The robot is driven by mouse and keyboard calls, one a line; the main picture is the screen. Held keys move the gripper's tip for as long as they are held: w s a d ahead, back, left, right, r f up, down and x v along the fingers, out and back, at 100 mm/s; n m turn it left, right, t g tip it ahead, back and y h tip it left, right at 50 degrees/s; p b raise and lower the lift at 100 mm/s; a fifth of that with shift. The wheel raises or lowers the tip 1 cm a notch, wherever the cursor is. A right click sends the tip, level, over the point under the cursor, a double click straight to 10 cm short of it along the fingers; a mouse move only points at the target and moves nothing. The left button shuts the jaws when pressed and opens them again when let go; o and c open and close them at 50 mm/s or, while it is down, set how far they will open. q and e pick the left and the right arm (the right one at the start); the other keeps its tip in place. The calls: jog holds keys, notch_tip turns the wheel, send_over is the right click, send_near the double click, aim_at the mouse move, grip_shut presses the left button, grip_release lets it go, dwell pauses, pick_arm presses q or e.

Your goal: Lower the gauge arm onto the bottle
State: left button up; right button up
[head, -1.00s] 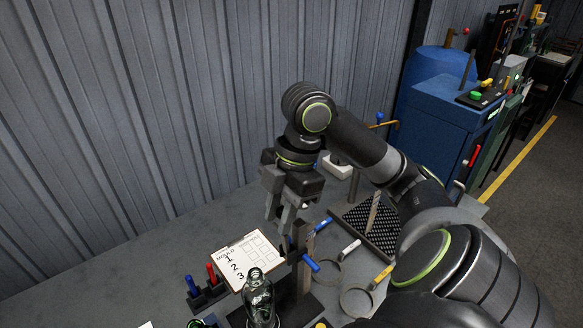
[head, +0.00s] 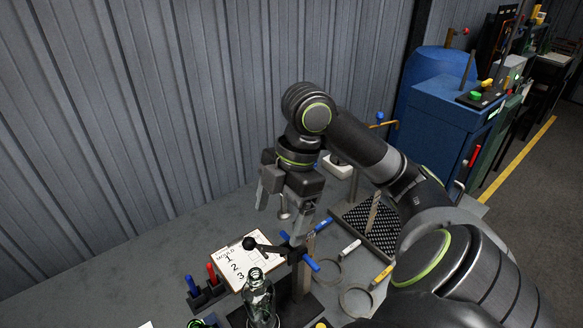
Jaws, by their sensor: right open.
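The clear glass bottle (head: 260,300) stands upright on a dark base at the bottom of the head view. The gauge arm (head: 270,247) reaches left from a dark post (head: 301,268) and ends in a black knob (head: 250,243). The knob appears above the bottle's mouth in the picture; I cannot tell whether the arm touches the bottle. My right gripper (head: 280,222) is open above the gauge arm, its fingers spread wide. Its right finger overlaps the top of the post in the picture, so contact there is unclear. My left gripper is not in view.
A mould sheet (head: 228,262) lies behind the bottle. Red and blue handled tools (head: 211,274) stand in a rack to its left. Rings (head: 357,301), pens (head: 349,248) and a dark mesh tray (head: 383,229) lie to the right. The grey bench is clear at left.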

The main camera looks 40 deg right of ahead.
notch_tip(320, 180, up, 7)
jog(key=p, duration=0.2)
dwell(0.6)
